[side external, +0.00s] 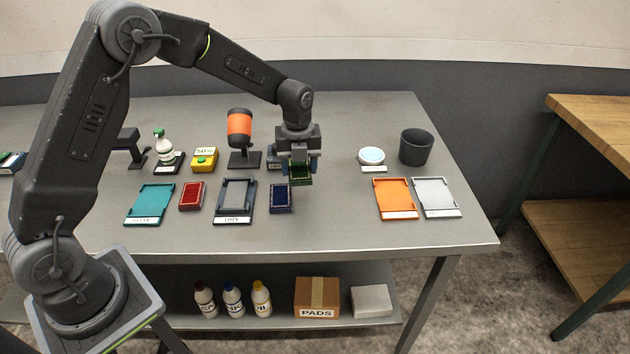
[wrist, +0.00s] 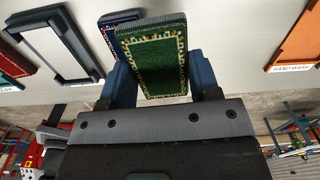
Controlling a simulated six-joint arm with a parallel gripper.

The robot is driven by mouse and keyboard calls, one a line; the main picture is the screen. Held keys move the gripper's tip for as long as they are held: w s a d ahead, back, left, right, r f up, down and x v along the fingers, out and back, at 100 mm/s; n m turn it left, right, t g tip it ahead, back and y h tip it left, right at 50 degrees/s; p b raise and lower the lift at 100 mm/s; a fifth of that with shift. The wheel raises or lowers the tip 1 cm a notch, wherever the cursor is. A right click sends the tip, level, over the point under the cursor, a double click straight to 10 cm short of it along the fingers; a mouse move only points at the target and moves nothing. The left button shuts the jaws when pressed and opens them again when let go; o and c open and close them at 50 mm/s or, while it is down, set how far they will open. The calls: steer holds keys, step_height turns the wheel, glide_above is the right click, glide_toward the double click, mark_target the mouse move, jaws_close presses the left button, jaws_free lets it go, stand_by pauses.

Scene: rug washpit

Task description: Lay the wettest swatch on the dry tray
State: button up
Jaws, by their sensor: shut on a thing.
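My gripper (side external: 299,172) is shut on a green swatch (side external: 301,178) and holds it above the table, behind and slightly right of the blue swatch. In the wrist view the green swatch (wrist: 152,62) shows a patterned cream and orange border between the blue fingers. The dry tray (side external: 220,199), a dark frame labelled DRY, lies empty to the front left of my gripper; it also shows in the wrist view (wrist: 40,58). A blue swatch (side external: 281,197) lies right of it and a red swatch (side external: 191,195) left of it. Wetness cannot be told from the swatches' look.
A teal tray (side external: 150,200) lies at left; an orange tray (side external: 393,195) and a pale grey tray (side external: 436,194) lie at right. Behind are a bottle (side external: 162,152), yellow box (side external: 204,159), orange-black device (side external: 240,132), white disc (side external: 371,156) and dark cup (side external: 416,147).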

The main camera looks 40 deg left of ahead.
steer(key=s+a+r, duration=0.3)
steer(key=a+r, duration=0.1)
steer(key=a, duration=0.2)
glide_toward(235, 195)
steer(key=shift+w+f+m, duration=0.15)
steer(key=shift+w+m, duration=0.05)
steer(key=shift+m, duration=0.2)
steer(key=shift+s+f, duration=0.15)
steer(key=shift+f, duration=2.8)
steer(key=shift+f, duration=0.45)
steer(key=o, duration=1)
steer(key=shift+o, duration=0.4)
